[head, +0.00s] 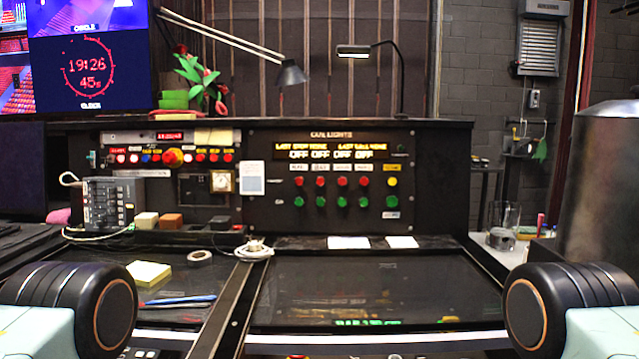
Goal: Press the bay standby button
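The black cue lights panel (420,220) stands upright at the back of the desk. It has a row of red buttons (320,182) with a yellow button (392,182) at its right end. A row of green buttons (320,202) sits below. Small white labels are above the columns, but they are too small to read, so I cannot tell which button is bay standby. Above them a display shows yellow text and several "OFF" tiles. Only rounded black parts of my arms show at the lower left and lower right. Neither gripper is in view.
A desk lamp (290,73) and a thin black lamp (354,51) stand behind the panel. White papers (348,242), a tape roll (199,255), a coiled white cable (254,251) and a yellow notepad (148,273) lie on the desk. The space before the panel looks clear.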

